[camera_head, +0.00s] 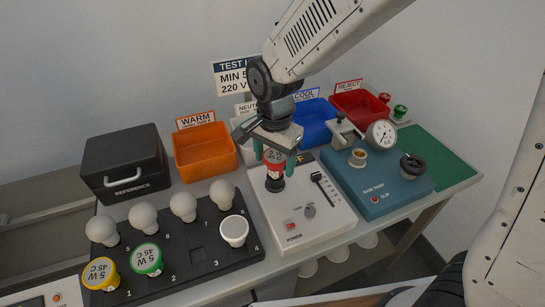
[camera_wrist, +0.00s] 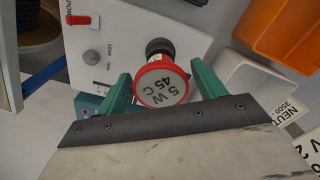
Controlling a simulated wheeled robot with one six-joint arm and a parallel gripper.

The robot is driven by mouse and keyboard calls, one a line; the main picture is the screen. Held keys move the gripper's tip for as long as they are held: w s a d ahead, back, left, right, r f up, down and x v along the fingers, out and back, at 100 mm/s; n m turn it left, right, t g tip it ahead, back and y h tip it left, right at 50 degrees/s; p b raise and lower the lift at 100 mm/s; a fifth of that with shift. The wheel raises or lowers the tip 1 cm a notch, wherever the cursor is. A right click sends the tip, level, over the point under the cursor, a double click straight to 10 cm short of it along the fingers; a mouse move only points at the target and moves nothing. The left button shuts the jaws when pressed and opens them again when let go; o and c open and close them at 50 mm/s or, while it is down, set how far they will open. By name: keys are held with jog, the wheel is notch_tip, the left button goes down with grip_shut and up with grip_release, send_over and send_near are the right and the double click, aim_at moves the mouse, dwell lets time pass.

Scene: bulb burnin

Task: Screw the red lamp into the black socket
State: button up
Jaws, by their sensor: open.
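The red lamp (camera_head: 274,157) has a red rim and a pale face marked 5 W 45 C. It stands over the black socket (camera_head: 275,184) on the white power box, apparently with its base in it; how deep it sits is hidden. My gripper (camera_head: 275,163) is open, with its green fingers on either side of the lamp. In the wrist view the red lamp (camera_wrist: 165,86) lies between the finger tips (camera_wrist: 163,84), with visible gaps at both sides. The black socket (camera_wrist: 160,47) shows just beyond it.
A black rack (camera_head: 190,262) with white bulbs and yellow- and green-rimmed lamps stands left of the white box (camera_head: 312,225). Orange (camera_head: 205,150), blue (camera_head: 315,120) and red (camera_head: 358,107) bins line the back. A teal test device (camera_head: 385,185) stands close on the right.

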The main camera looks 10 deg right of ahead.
jog(key=n, duration=0.7)
jog(key=shift+s+d, duration=0.1)
jog(key=shift+d, duration=0.1)
jog(key=n, duration=0.4)
jog(key=shift+d+n, duration=0.1)
jog(key=shift+n, duration=0.3)
jog(key=n, duration=0.4)
jog(key=shift+s+d, duration=0.1)
jog(key=shift+c, duration=0.3)
